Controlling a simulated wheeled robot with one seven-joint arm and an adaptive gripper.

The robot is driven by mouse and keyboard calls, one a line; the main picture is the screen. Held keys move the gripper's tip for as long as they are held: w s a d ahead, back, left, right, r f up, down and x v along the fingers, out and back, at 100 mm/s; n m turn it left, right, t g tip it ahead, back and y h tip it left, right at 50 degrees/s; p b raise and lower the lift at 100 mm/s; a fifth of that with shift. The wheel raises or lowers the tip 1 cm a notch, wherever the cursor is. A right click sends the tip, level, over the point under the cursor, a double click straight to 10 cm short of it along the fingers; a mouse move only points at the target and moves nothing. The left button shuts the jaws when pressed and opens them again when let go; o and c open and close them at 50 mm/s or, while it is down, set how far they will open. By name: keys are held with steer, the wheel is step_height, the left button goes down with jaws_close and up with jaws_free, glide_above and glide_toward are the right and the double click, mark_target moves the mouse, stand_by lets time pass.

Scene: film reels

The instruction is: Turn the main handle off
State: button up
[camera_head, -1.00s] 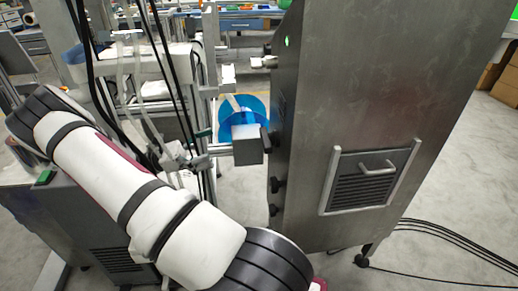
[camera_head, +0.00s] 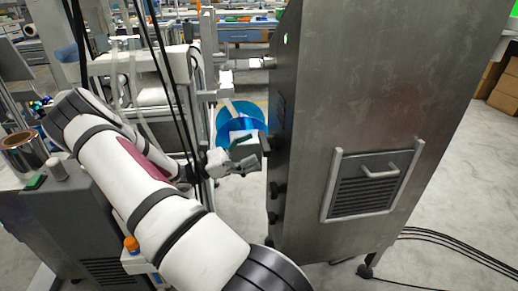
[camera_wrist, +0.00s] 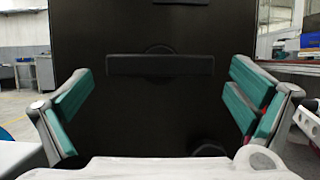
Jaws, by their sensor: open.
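The main handle (camera_wrist: 160,65) is a dark horizontal bar on a round base, on the black face of the grey metal cabinet (camera_head: 370,90). It lies level and centred in the wrist view. My gripper (camera_wrist: 160,84) is open, with one teal-padded finger to the left of the bar and one to the right. The bar appears ahead of the fingers, and I see no contact. In the head view my gripper (camera_head: 256,146) is close to the cabinet's left side, and the handle cannot be made out clearly there.
Dark knobs (camera_head: 278,188) stick out of the cabinet's left side below my gripper. A round dark knob (camera_wrist: 208,150) shows below the bar. A blue round object (camera_head: 240,120) and a metal frame (camera_head: 208,60) are behind my gripper. Black cables (camera_head: 440,240) lie on the floor at right.

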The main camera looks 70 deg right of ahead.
mark_target(267, 143)
steer(key=shift+x, duration=1.2)
steer(key=c, duration=0.9)
steer(key=shift+o, duration=0.2)
steer(key=shift+r+m+y, duration=0.1)
steer(key=shift+m+y, duration=0.3)
steer(key=shift+m, duration=0.3)
steer(key=shift+w+d+r+m+t+y+p, duration=0.1)
steer(key=shift+m+t+y+p, duration=0.35)
steer(key=shift+m+y, duration=1.95)
steer(key=shift+s+a+m+t+y+p, duration=0.1)
steer(key=shift+m+t+y+p, duration=0.3)
steer(key=shift+m, duration=4.2)
steer(key=shift+w+d+r+m+t+y+p, duration=0.2)
steer(key=shift+m+y+p, duration=0.65)
steer(key=shift+m, duration=2.65)
steer(key=shift+s+a+f+y, duration=0.1)
steer(key=shift+f+y, duration=0.1)
steer(key=shift+y, duration=0.05)
